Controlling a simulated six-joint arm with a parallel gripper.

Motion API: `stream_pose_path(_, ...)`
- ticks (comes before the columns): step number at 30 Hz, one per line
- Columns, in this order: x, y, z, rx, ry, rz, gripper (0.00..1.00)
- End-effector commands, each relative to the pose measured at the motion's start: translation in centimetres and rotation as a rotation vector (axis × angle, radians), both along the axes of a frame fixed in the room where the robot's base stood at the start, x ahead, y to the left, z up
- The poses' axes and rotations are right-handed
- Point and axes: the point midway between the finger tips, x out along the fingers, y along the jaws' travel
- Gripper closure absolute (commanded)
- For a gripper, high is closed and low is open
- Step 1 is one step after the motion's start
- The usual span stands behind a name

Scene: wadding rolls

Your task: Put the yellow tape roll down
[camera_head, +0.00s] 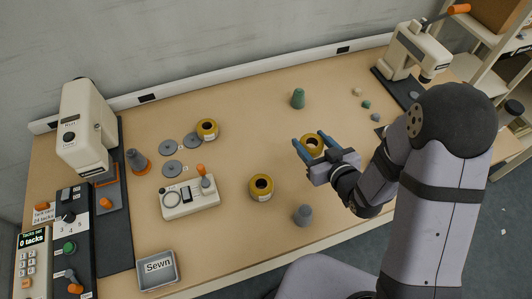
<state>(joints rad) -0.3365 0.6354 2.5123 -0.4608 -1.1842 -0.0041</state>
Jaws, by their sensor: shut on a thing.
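My gripper (312,147) reaches in from the right over the right half of the table. Its two blue fingers are shut on a yellow tape roll (312,143), which sits between them. I cannot tell whether this roll touches the table or is held just above it. A second yellow roll (261,187) stands on the table to the lower left of my gripper. A third yellow roll (207,129) is farther back on the left, beside several grey discs (173,168).
A control box (190,197) and the Sewn tray (158,268) are to the left. Presses stand at the left (88,130) and right (415,52). Bare table (235,235) lies between.

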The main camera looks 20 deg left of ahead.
Motion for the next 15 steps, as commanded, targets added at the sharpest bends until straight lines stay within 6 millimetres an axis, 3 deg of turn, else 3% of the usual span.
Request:
stream_pose_path(6, 0.5, 8.2, 2.9, 0.001, -0.014, 0.240, 0.68)
stream_pose_path(12, 0.1, 13.2, 5.0, -0.001, -0.007, 0.430, 0.68)
stream_pose_path(15, 0.2, 14.7, 5.4, -0.001, -0.003, 0.509, 0.68)
